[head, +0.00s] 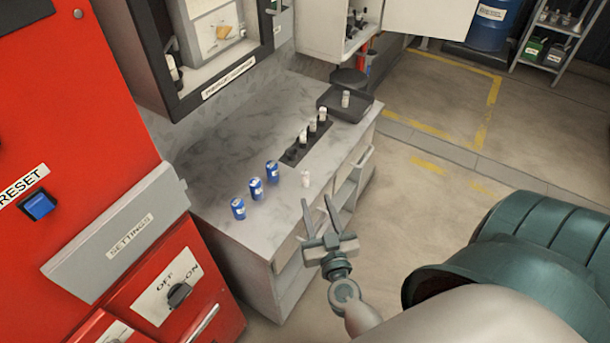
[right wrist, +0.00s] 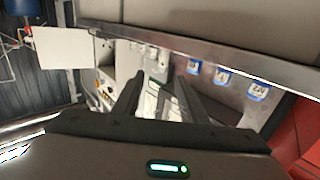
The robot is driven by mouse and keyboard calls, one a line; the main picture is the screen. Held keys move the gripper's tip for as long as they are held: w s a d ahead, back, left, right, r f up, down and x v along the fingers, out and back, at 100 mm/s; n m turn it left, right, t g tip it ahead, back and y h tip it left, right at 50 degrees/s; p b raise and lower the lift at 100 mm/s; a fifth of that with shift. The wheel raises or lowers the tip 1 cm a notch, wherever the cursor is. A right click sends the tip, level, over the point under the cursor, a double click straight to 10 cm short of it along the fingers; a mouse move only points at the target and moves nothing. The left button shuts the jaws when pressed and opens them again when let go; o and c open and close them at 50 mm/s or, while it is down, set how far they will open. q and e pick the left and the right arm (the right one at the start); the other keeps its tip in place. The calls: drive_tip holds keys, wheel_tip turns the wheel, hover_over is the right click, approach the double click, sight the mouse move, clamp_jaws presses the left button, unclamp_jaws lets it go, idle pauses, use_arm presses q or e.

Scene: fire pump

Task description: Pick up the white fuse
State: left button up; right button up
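A small whitish fuse (head: 306,179) stands alone on the grey counter (head: 225,140), near its front edge. Several more pale, white-topped fuses (head: 313,125) stand in a row in a black holder (head: 293,155) further back. Another pale one (head: 345,99) stands on a black case at the counter's far end. My right gripper (head: 317,203) is open and empty, its fingers pointing toward the counter just in front of the lone fuse, apart from it. In the right wrist view the open fingers (right wrist: 156,88) also show. My left gripper is out of view.
Three blue cans (head: 256,189) stand in a row on the counter left of the lone fuse; they also show in the right wrist view (right wrist: 222,77). A red control cabinet (head: 85,100) stands at left. Open shelves lie under the counter.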

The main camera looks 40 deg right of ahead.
sight(308, 177)
drive_tip(key=p+x, duration=0.1)
drive_tip(key=x, duration=0.9)
drive_tip(key=shift+w, duration=0.15)
drive_tip(key=shift+a+x, duration=0.15)
drive_tip(key=shift+x, duration=1.1)
drive_tip(key=shift+a+x, duration=0.1)
drive_tip(key=shift+x, duration=1.2)
drive_tip(key=shift+c, duration=0.3)
drive_tip(key=shift+a, duration=0.1)
clamp_jaws()
